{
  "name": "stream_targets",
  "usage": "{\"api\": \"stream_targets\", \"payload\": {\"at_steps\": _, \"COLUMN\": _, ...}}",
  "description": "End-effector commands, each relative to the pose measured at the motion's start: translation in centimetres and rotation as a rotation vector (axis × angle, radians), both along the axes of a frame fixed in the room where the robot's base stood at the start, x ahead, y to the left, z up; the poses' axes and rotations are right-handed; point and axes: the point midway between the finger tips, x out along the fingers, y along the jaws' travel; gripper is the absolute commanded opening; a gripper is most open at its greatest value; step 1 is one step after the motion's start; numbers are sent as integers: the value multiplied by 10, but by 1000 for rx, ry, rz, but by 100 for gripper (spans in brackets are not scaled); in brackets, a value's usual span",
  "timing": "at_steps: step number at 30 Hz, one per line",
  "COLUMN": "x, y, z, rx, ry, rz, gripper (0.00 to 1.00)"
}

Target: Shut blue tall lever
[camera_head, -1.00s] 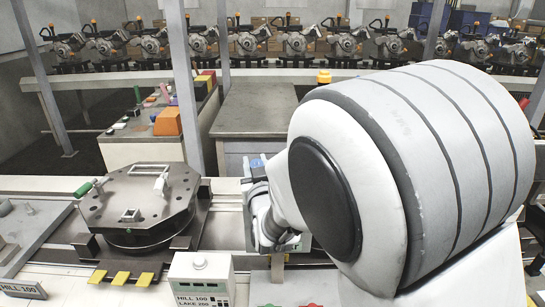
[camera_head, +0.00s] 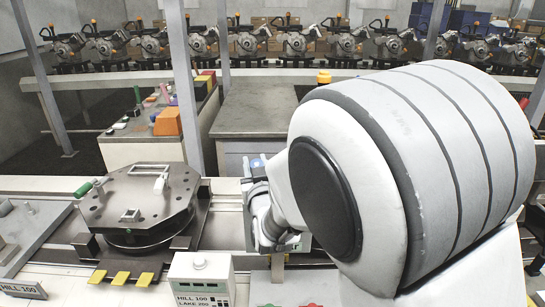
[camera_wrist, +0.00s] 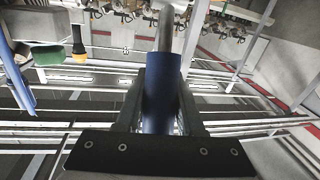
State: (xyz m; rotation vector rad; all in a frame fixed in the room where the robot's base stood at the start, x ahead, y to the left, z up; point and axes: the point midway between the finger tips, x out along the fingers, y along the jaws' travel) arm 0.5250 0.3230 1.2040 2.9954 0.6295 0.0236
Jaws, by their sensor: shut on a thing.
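In the wrist view, the blue tall lever (camera_wrist: 162,70) shows as a blue cylindrical grip on a grey rod. It stands between the two fingers of my gripper (camera_wrist: 162,98), which is shut on it. The lower end of the grip is hidden behind the dark gripper plate. In the head view, my large white arm covers most of the gripper and whatever it holds. The lever itself cannot be made out there.
A dark fixture plate (camera_head: 139,204) with a green-handled lever (camera_head: 83,189) sits at left on the conveyor. A labelled control box (camera_head: 201,277) stands in front. In the wrist view, a green handle (camera_wrist: 46,55) and an orange-and-black part (camera_wrist: 79,45) show at upper left.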

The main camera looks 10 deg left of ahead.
Motion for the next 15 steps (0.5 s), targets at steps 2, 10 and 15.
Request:
{"api": "stream_targets", "payload": {"at_steps": 2, "x": 1, "y": 0, "z": 1, "rx": -1, "ry": 7, "rz": -1, "gripper": 0}}
{"api": "stream_targets", "payload": {"at_steps": 10, "x": 10, "y": 1, "z": 6, "rx": -24, "ry": 104, "rz": -2, "gripper": 0}}
{"api": "stream_targets", "payload": {"at_steps": 15, "x": 21, "y": 4, "z": 7, "rx": -55, "ry": 230, "rz": -1, "gripper": 0}}
